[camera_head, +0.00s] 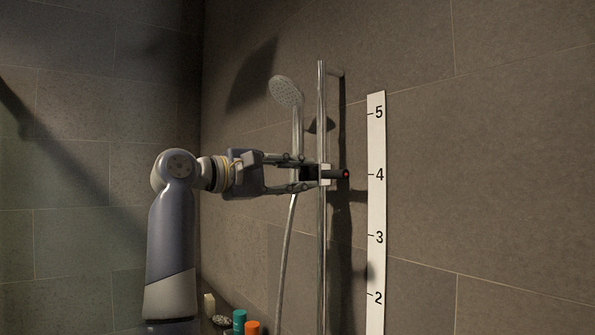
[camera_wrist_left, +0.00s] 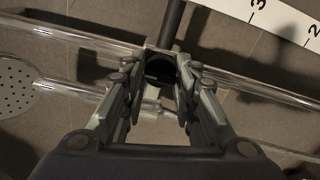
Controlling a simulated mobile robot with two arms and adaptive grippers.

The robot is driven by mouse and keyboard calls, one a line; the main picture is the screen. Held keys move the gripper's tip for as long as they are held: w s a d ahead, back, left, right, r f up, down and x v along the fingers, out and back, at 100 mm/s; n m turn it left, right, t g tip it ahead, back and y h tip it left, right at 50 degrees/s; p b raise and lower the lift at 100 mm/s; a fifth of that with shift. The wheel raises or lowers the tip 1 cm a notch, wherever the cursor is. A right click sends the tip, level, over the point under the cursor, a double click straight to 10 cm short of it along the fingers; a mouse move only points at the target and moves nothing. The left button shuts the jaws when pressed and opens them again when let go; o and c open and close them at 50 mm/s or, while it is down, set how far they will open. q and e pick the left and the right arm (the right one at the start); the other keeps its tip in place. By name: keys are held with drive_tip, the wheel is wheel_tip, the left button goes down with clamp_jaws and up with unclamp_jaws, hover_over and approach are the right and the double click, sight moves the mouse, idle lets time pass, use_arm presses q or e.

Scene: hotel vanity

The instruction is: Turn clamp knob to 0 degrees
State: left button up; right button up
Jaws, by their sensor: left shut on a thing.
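The clamp knob (camera_head: 310,172) is a dark piece on the left side of a pale clamp (camera_head: 326,168), which sits on the vertical chrome rail (camera_head: 321,110). A dark pointer (camera_head: 340,174) with a red tip sticks out right of the clamp, level with about 4 on the scale (camera_head: 377,210). My left gripper (camera_head: 308,179) comes in from the left and is shut on the knob. In the left wrist view the gripper (camera_wrist_left: 159,78) has its fingers on both sides of the dark knob (camera_wrist_left: 160,66), partly hiding it. The knob's angle cannot be read. My right gripper is not in view.
A hand shower (camera_head: 286,92) with its hose (camera_head: 284,245) hangs just left of the rail, close behind my gripper. Teal (camera_head: 239,321) and orange (camera_head: 252,327) bottle caps show at the bottom. Tiled walls stand behind and left. Space right of the scale is clear.

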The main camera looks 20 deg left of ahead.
use_arm(q)
drive_tip(key=shift+a+r, duration=0.1)
drive_tip(key=shift+r, duration=0.2)
drive_tip(key=o, duration=1.1)
drive_tip(key=shift+c, duration=0.2)
drive_tip(key=shift+s+f, duration=0.1)
drive_tip(key=v, duration=1.2)
